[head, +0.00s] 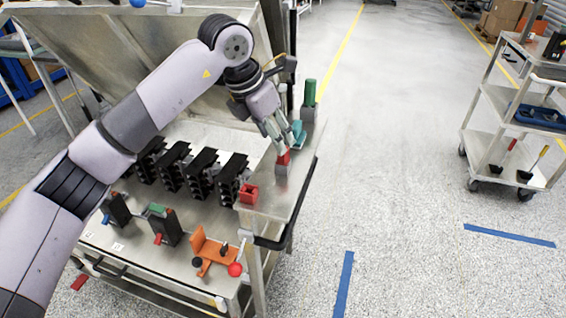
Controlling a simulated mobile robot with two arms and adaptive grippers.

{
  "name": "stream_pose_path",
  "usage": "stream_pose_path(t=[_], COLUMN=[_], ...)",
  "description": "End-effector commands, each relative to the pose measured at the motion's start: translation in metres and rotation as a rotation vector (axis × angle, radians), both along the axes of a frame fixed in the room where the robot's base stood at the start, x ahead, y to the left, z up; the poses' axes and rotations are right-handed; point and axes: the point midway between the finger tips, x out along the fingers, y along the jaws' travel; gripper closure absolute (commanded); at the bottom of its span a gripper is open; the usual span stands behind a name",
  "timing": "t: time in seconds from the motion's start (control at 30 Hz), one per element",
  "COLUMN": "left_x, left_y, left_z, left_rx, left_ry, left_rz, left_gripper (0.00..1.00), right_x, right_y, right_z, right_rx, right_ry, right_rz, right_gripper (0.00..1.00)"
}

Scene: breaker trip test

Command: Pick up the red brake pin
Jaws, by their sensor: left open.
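The red brake pin (283,158) appears to be the small red piece standing in a grey block (281,170) near the right end of the bench. My left gripper (279,143) points down right at its top, with the fingers open. I cannot tell whether the fingertips touch the pin or are just above it. The fingers partly hide its upper end. My right gripper is not in view.
A red open box (249,194) stands just in front, and a teal piece (298,135) and a green cylinder (310,93) stand behind. Black breakers (202,172) line the left. An orange fixture (212,251) is at the front. A cart (512,120) stands far right.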

Motion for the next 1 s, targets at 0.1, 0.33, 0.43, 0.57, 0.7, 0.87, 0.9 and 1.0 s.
stream_pose_path(t=[0.1,0.33,0.43,0.57,0.7,0.87,0.9,1.0], left_x=[0.001,0.008,0.009,0.009,0.009,0.009,0.009,0.009], left_y=[-0.008,-0.017,-0.017,-0.017,-0.017,-0.017,-0.017,-0.017], left_z=[-0.015,-0.041,-0.043,-0.043,-0.043,-0.043,-0.043,-0.043], left_rx=[0.000,0.000,0.000,0.000,0.000,0.000,0.000,0.000], left_ry=[0.006,0.003,0.002,0.002,0.002,0.002,0.002,0.002], left_rz=[-0.002,-0.001,-0.002,-0.002,-0.002,-0.002,-0.002,-0.002], left_gripper=[0.55,0.55,0.55,0.55,0.62,0.73,0.76,0.82], right_x=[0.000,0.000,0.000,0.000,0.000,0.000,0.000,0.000], right_y=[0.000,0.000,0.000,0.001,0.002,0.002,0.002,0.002], right_z=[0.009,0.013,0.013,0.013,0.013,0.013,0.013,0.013], right_rx=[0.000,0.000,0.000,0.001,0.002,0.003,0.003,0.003], right_ry=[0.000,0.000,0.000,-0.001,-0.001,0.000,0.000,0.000], right_rz=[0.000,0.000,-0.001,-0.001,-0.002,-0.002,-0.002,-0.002], right_gripper=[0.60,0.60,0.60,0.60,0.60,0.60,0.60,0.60])
